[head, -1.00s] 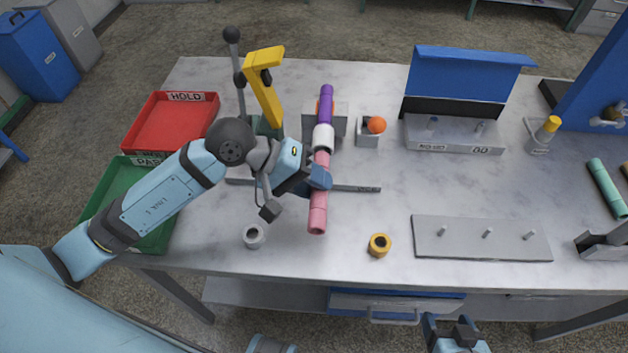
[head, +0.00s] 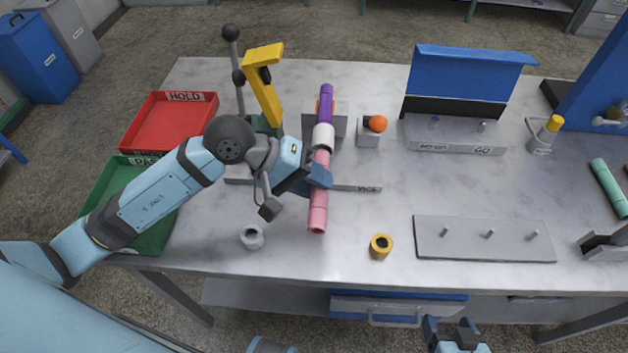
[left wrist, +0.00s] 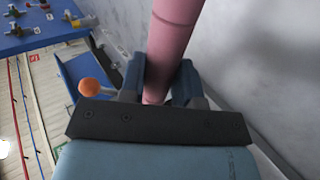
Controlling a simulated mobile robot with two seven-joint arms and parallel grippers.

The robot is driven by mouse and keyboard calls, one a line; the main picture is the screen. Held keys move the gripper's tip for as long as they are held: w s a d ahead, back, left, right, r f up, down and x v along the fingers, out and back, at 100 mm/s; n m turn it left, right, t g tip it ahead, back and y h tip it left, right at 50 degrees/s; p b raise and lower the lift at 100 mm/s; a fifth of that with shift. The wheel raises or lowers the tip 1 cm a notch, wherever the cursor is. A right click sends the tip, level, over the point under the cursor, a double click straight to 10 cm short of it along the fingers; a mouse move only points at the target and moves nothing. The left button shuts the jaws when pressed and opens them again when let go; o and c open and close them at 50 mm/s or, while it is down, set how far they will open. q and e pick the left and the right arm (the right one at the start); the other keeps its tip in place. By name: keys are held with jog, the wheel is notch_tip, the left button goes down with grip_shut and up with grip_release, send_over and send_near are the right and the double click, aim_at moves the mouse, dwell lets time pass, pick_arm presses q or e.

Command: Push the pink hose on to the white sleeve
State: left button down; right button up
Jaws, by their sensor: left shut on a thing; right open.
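The pink hose (head: 318,215) lies in line with the white sleeve (head: 323,138), its far end close to the sleeve. Whether they touch or overlap is too small to tell. A purple hose (head: 326,100) is on the sleeve's far side, over a grey vise block (head: 340,122). My left gripper (head: 319,177) is shut around the pink hose partway along it. In the left wrist view the pink hose (left wrist: 175,40) passes between the two fingers (left wrist: 158,85). My right gripper (head: 453,328) is open and empty at the bottom edge, in front of the table.
Red HOLD tray (head: 168,125) and green tray (head: 150,238) are at left. A yellow-handled clamp (head: 263,85) stands beside my left wrist. A white ring (head: 251,237), yellow ring (head: 381,246) and grey peg plate (head: 485,240) lie in front. An orange ball (head: 377,123) sits right of the vise.

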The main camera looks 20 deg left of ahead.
jog(key=shift+s+d+f+b, duration=0.15)
jog(key=shift+f+b, duration=0.35)
jog(key=shift+b, duration=0.65)
dwell(0.5)
